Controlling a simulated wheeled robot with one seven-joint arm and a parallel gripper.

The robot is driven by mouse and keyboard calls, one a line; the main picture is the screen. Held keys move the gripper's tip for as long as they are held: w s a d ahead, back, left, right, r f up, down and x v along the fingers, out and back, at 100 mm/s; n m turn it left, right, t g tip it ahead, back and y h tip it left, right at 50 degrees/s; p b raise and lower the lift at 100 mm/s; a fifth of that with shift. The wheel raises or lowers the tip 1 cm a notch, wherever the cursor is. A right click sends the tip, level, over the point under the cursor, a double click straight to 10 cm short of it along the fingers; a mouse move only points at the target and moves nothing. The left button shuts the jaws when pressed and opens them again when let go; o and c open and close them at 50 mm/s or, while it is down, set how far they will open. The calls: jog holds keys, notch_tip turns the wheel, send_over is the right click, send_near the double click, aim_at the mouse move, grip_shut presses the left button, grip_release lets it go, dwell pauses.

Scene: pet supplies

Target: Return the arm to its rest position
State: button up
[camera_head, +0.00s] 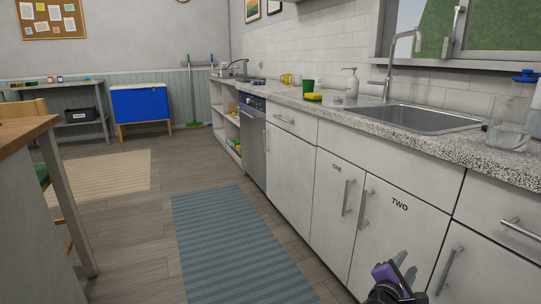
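My gripper (394,282) shows at the bottom edge of the head view, right of centre. It is a dark shape with a purple part, in front of the cabinet door marked TWO (398,225). Its lower portion is cut off by the frame edge. I cannot make out both fingers, so its opening is unclear. I see no object held in it. A soft shadow falls on the door beside it.
White cabinets with bar handles and a speckled counter (430,145) run along the right. A sink (420,119) and glass pitcher (510,122) are there. A wooden table (25,130) stands at left. The floor with a blue rug (230,245) is clear between.

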jog(key=s+a+f+m+t+y, duration=0.35)
jog(key=s+a+f+y, duration=0.3)
jog(key=a, duration=0.25)
jog(key=s+a+f+m+t+y, duration=0.1)
jog(key=s+a+m+y, duration=0.35)
jog(key=s, duration=0.85)
jog(key=s+a+r+m+g, duration=0.1)
jog(key=s+r+m, duration=0.25)
jog(key=s, duration=0.75)
jog(key=s+a+r+m, duration=0.15)
jog(key=s+m, duration=0.25)
jog(key=s, duration=0.8)
jog(key=s+a+r+m+g, duration=0.1)
jog(key=s+r+m, duration=0.2)
jog(key=s, duration=0.8)
notch_tip(320, 180, up, 30)
jog(key=p, duration=3)
jog(key=shift+r+y, duration=0.2)
jog(key=shift+y, duration=0.1)
